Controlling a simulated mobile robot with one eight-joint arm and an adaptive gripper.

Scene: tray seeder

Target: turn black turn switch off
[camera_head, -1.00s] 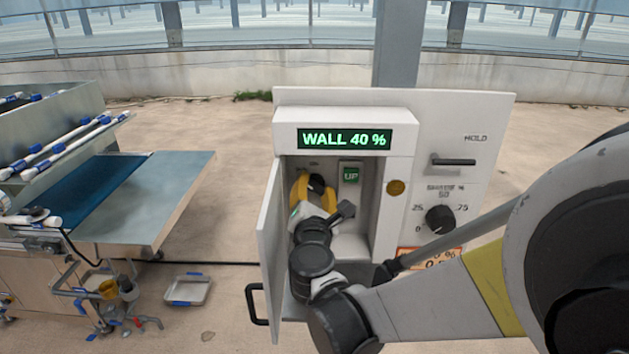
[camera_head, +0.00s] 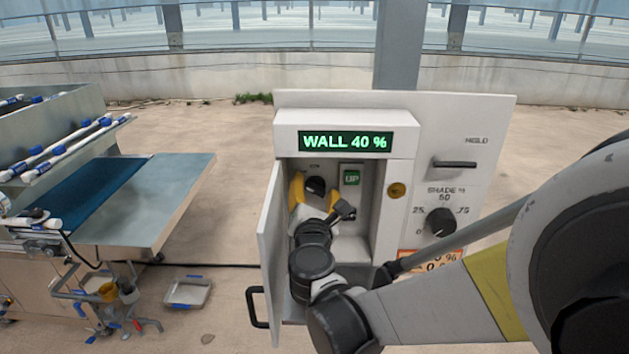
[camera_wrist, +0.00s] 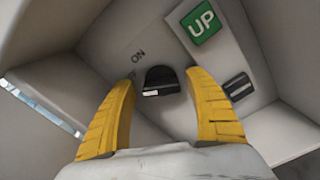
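The black turn switch (camera_wrist: 161,81) is on the back wall inside the open cabinet, with an "ON" label at its upper left in the wrist view. It also shows as a dark knob in the head view (camera_head: 316,185). A pale mark is on its lower left edge. My gripper (camera_wrist: 160,92) is inside the cabinet, its yellow fingers spread on either side of the switch with clear gaps. It is open and empty. In the head view my gripper (camera_head: 311,190) partly hides the switch's surroundings. Any "OFF" label cannot be made out.
A green "UP" plate (camera_wrist: 201,22) and a dark slotted part (camera_wrist: 238,87) are to the switch's right. The cabinet door (camera_head: 270,250) stands open at left. The display (camera_head: 345,140) reads "WALL 40 %". A shade knob (camera_head: 440,222) and a hold lever (camera_head: 455,164) are outside right.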

